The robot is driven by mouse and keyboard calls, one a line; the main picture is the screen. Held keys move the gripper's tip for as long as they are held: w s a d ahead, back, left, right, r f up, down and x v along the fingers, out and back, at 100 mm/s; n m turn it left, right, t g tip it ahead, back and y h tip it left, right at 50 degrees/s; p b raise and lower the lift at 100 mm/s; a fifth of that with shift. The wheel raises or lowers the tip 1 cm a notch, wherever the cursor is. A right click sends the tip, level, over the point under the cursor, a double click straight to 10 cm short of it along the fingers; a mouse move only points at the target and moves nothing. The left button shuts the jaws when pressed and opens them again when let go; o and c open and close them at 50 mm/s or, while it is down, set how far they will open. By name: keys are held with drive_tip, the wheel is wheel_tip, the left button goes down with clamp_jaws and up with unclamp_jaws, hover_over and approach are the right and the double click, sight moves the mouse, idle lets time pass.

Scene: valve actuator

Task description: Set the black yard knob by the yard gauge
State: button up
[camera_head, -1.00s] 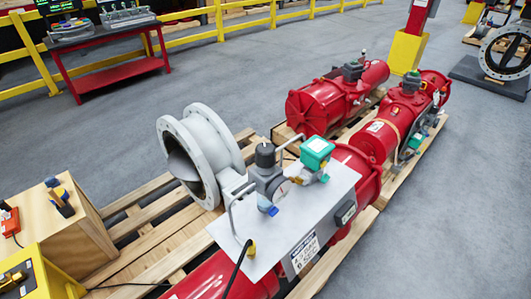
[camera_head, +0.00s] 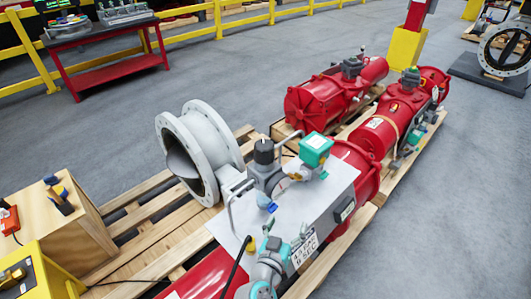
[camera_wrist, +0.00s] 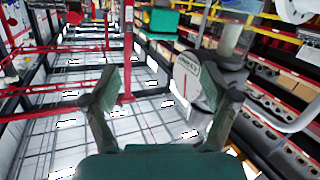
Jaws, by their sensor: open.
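The black knob (camera_head: 264,151) sits upright on top of a grey regulator on the metal plate of the red actuator in the head view. The gauge (camera_head: 281,187) is a small pale dial just below and right of the knob. In the wrist view the gauge (camera_wrist: 186,88) is large, a white dial with a red needle, near my right finger. My gripper (camera_wrist: 155,88) is open and empty there, its two dark green fingers well apart. I cannot clearly make out the knob in the wrist view.
A green-topped box (camera_head: 315,147) stands right of the regulator, and a bent metal handle (camera_head: 229,205) rises on its left. A grey flanged valve (camera_head: 200,150) is behind the plate. A black cable (camera_head: 236,266) runs down from a yellow plug.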

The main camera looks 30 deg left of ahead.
sight(264, 150)
drive_tip(key=a+r+m+t+h, duration=0.2)
drive_tip(key=a+r+m, duration=0.1)
drive_tip(key=a+r, duration=1.05)
drive_tip(key=w, duration=0.7)
drive_tip(key=w+d, duration=0.1)
drive_tip(key=w, duration=0.3)
drive_tip(key=shift+w+r, duration=0.2)
drive_tip(key=shift+r, duration=0.15)
drive_tip(key=shift+m, duration=0.3)
drive_tip(key=c, duration=1.2)
